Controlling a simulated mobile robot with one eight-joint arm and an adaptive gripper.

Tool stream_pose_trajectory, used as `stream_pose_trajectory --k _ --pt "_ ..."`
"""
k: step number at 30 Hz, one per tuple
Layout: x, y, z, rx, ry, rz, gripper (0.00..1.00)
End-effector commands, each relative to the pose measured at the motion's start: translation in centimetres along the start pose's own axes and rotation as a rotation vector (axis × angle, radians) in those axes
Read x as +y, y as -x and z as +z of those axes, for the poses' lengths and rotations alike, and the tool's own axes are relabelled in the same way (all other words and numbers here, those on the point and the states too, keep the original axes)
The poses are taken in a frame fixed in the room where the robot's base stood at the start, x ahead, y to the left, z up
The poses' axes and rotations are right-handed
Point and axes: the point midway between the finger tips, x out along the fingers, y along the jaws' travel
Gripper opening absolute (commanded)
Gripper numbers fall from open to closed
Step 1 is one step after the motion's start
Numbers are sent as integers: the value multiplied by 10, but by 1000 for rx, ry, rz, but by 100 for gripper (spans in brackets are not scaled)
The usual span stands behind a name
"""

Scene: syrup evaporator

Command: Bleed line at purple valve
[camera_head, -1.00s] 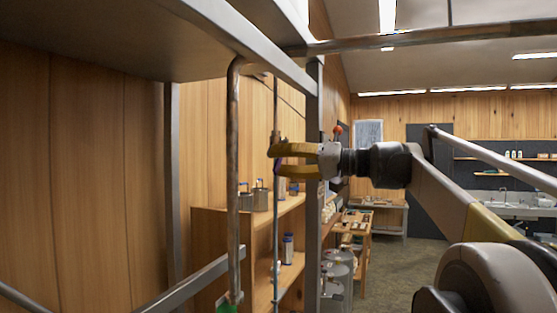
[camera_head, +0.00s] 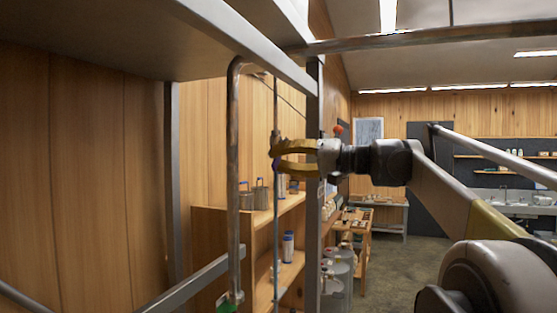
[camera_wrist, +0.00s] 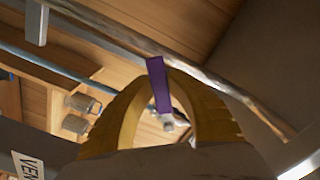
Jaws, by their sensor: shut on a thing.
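The purple valve handle (camera_wrist: 160,88) is a flat lever between my gripper's yellow fingers in the wrist view. In the head view a small purple bit (camera_head: 276,165) shows at the fingertips, beside a thin upright pipe (camera_head: 276,215). My gripper (camera_head: 275,157) points left at this pipe, and it also shows in the wrist view (camera_wrist: 164,75). It is shut on the purple handle. The valve body is mostly hidden behind the fingers.
A thicker upright pipe (camera_head: 233,180) with a green handle (camera_head: 226,303) stands left of my gripper. A metal frame post (camera_head: 313,200) stands close by. A wooden shelf (camera_head: 215,215) with cans is behind. A white label (camera_wrist: 28,165) reads "VEN", partly cut off.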

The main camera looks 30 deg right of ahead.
Motion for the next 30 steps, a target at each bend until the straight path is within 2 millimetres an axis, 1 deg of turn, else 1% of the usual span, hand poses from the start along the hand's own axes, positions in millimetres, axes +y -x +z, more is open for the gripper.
stream_pose_trajectory --k 9,18,24,30 --pt "-21 0 -4 0 -265 0 0" --pt "-36 0 -10 1 -496 -1 0" --pt "-41 0 -14 1 -600 -1 0" --pt "-44 0 -16 1 -655 -1 0"
